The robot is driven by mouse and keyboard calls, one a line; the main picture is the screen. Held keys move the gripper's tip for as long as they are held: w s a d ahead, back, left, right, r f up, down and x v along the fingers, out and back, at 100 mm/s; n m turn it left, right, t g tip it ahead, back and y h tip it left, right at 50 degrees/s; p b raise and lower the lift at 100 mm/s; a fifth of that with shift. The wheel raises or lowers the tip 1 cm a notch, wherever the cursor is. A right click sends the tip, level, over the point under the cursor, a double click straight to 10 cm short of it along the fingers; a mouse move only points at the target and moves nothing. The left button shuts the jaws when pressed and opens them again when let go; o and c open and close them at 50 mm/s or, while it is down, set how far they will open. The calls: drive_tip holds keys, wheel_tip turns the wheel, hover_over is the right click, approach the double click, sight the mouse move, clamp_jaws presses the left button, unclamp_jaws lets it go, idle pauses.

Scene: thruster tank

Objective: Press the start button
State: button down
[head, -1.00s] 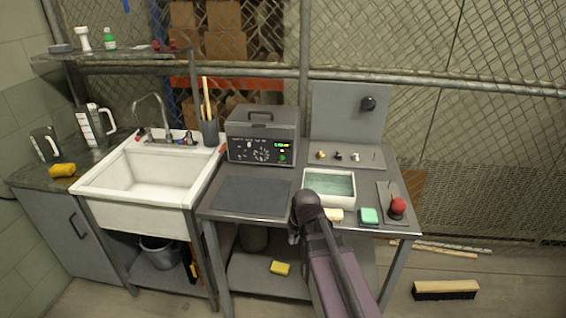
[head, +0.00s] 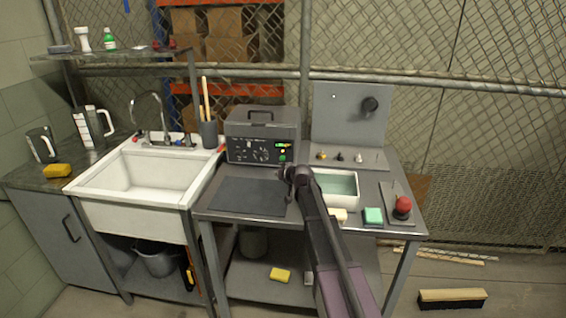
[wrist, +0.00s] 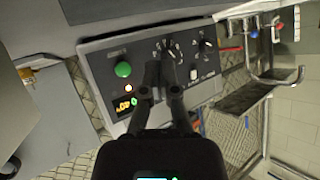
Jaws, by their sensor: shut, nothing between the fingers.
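The grey box-shaped machine (head: 262,118) with a black control panel stands at the back left of the metal bench. In the wrist view its panel (wrist: 108,66) shows a round green button (wrist: 123,69), which looks like the start button; labels are unreadable. Beside it are a small lit lamp (wrist: 128,88), a lit display (wrist: 124,104) and several knobs. My gripper (head: 284,173) is in front of the panel's lower right. In the wrist view my gripper (wrist: 161,66) is shut and empty, its tips over the knob area, to the right of the green button. Contact cannot be told.
A dark mat (head: 247,196) lies before the machine. A white sink (head: 145,168) is at left.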

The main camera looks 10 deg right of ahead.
drive_tip(key=shift+w, duration=0.15)
drive_tip(key=shift+w+d, duration=0.45)
drive_tip(key=shift+w, duration=0.85)
drive_tip(key=shift+w+d, duration=0.4)
drive_tip(key=shift+w, duration=0.85)
drive_tip(key=shift+w+d, duration=0.45)
drive_tip(key=shift+w, duration=1)
drive_tip(key=shift+w+d, duration=0.3)
drive_tip(key=shift+w, duration=0.55)
drive_tip(key=shift+s, duration=0.1)
drive_tip(key=shift+s+a, duration=0.25)
drive_tip(key=shift+s, duration=0.5)
drive_tip(key=shift+s, duration=0.15)
drive_tip(key=shift+s+a, duration=0.25)
drive_tip(key=shift+s, duration=0.5)
drive_tip(key=shift+s+a, duration=0.3)
drive_tip(key=shift+s, duration=0.45)
drive_tip(key=shift+s+a, duration=0.25)
drive_tip(key=shift+s, duration=0.5)
